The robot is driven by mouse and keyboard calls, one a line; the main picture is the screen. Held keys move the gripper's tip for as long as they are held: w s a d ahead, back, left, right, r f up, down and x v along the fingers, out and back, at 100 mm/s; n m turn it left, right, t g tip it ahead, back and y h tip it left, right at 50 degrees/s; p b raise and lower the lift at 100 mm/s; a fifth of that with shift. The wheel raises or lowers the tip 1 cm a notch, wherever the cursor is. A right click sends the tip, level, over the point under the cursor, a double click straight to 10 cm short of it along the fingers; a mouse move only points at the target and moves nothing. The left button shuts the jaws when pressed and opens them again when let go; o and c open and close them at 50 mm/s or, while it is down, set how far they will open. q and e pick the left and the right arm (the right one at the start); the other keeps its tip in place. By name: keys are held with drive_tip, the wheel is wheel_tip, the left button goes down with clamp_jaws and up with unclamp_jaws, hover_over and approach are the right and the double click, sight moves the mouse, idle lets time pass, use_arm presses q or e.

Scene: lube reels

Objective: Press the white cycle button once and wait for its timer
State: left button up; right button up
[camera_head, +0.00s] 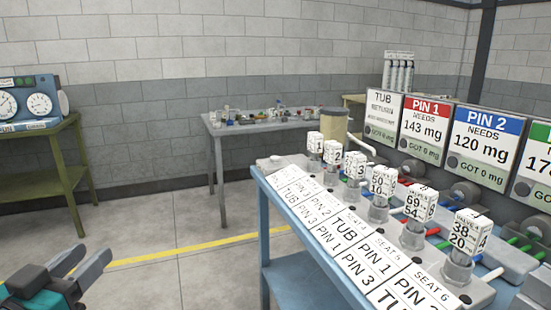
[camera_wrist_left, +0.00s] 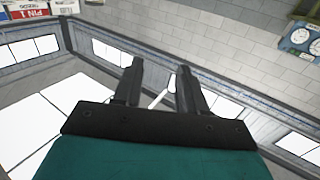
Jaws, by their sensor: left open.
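My left gripper (camera_head: 90,258) is at the lower left of the head view, open and empty, above the floor and well left of the blue bench (camera_head: 262,210). In the left wrist view its two fingers (camera_wrist_left: 160,66) are apart with nothing between them. On the bench stands a row of seats with numbered white blocks, such as the near block (camera_head: 466,233). A row of signs, including PIN 1 (camera_head: 426,128) and PIN 2 (camera_head: 485,146), stands behind. I cannot pick out a white cycle button with certainty. My right gripper is not seen.
A blue device with dials (camera_head: 28,104) sits on a green table (camera_head: 52,150) at the left. A grey table (camera_head: 240,133) with small parts stands at the back. A tan container (camera_head: 334,122) is near the bench's far end. The floor between the tables is clear.

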use_arm(q)
clamp_jaws()
idle(1.0)
